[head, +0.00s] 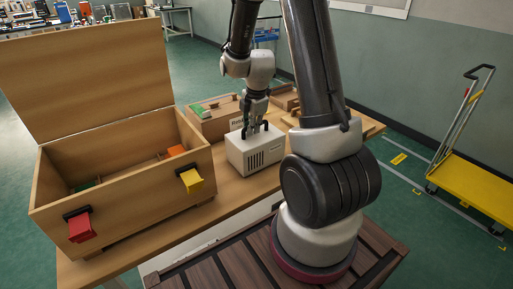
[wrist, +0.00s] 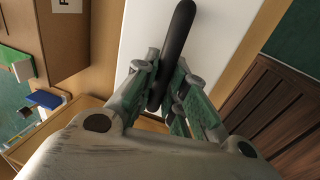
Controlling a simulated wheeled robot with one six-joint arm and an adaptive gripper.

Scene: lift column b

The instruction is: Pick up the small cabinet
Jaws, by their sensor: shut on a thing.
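The small cabinet is a white box (head: 252,152) with dark vent slots on its side and a black handle on top, in the head view. It is at the middle of the wooden table (head: 236,190). My gripper (head: 252,128) is over its top, pointing down, and shut on the black handle. In the wrist view my gripper's fingers (wrist: 172,92) close around the dark handle (wrist: 180,40), with the white cabinet top (wrist: 140,42) behind it. I cannot tell whether the cabinet's underside touches the table.
A large open wooden chest (head: 130,205) with a raised lid stands left of the cabinet. A wooden box (head: 215,122) is close behind it. A yellow cart (head: 475,185) stands on the floor at the right. Dark slatted decking (head: 225,268) lies in front.

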